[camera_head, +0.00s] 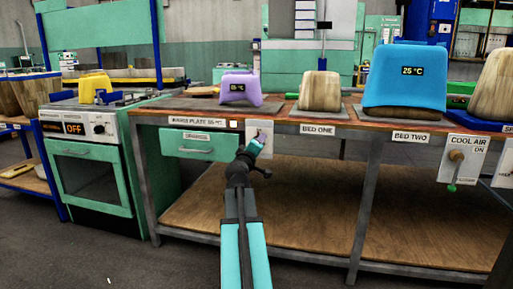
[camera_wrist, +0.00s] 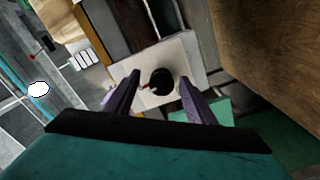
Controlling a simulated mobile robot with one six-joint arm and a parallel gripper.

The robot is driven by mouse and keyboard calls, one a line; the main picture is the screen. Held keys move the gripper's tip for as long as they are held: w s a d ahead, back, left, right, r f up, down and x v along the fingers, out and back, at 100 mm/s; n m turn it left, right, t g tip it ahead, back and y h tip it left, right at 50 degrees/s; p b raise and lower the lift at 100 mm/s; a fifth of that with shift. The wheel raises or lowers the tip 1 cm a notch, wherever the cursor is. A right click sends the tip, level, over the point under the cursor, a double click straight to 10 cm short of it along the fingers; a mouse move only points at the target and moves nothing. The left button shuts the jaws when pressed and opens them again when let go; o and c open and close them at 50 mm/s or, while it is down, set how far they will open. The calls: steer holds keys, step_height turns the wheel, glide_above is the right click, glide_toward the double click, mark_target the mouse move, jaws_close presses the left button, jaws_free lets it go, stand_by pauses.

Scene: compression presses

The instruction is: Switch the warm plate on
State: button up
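The warm plate (camera_head: 190,104) is a dark flat slab on the bench, with a purple block (camera_head: 238,98) on it. Its label (camera_head: 197,121) on the bench edge reads roughly "WARM PLATE 55 °C", with a small pale square (camera_head: 233,124) beside it. A white switch panel (camera_head: 264,128) hangs below the edge, mostly behind my gripper (camera_head: 254,146). In the wrist view, the panel (camera_wrist: 185,57) carries a round black knob (camera_wrist: 162,84) with a red mark at its left. My gripper (camera_wrist: 160,80) is open, its dark purple fingers on either side of the knob; contact cannot be told.
A green drawer (camera_head: 200,145) is left of the panel. Bed one holds a wooden block (camera_head: 320,92); bed two holds a blue block (camera_head: 405,80) showing 25 °C. A cool air lever (camera_head: 455,170) hangs at right. A green oven (camera_head: 92,180) marked OFF stands left.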

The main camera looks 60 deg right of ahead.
steer(key=shift+w+a, duration=0.1)
steer(key=shift+a, duration=0.05)
steer(key=shift+a, duration=0.1)
